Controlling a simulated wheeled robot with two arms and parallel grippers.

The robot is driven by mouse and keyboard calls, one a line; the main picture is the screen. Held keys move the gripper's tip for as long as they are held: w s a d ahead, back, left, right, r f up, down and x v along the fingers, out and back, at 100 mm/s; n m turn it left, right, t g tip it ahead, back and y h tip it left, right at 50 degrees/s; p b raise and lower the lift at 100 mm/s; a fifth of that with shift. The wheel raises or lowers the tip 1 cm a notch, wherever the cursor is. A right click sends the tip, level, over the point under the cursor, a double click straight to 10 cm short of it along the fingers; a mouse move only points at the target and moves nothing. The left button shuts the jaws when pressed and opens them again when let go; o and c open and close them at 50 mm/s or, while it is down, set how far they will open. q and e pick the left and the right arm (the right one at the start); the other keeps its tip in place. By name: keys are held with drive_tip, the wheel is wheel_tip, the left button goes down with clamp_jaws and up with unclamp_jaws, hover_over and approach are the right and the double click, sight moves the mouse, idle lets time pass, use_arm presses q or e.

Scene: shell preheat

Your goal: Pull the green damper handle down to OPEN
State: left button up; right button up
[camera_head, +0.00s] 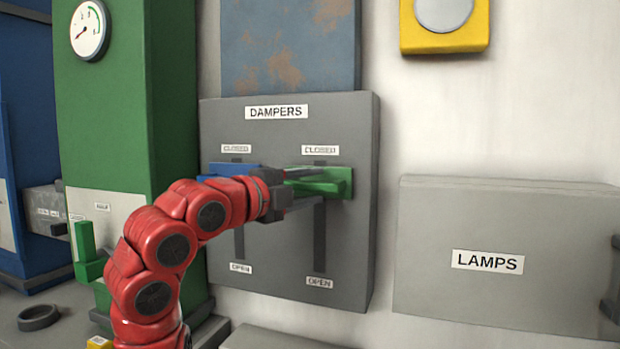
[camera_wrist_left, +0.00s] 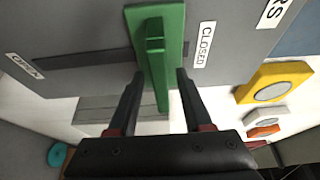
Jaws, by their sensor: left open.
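The green damper handle (camera_head: 325,181) is at the top of its slot on the grey DAMPERS panel (camera_head: 345,250), just under the CLOSED label (camera_head: 320,149). The OPEN label (camera_head: 319,283) is at the slot's lower end. My left gripper (camera_head: 300,188) is at the handle, coming from the left. In the left wrist view the green handle (camera_wrist_left: 157,62) stands between the two open fingers (camera_wrist_left: 158,88), with gaps visible at both sides. The blue damper handle (camera_head: 232,168) is also near its CLOSED label, partly hidden behind my left arm. My right gripper is in neither view.
A grey LAMPS box (camera_head: 487,290) is on the wall at the right. A green cabinet (camera_head: 120,130) with a gauge (camera_head: 89,31) stands at the left. A yellow box (camera_head: 444,36) is on the wall above. Bare wall lies between the panel and the LAMPS box.

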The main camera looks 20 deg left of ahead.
use_arm(q)
drive_tip(key=shift+s, duration=0.15)
drive_tip(key=shift+c, duration=0.7)
clamp_jaws()
idle(0.6)
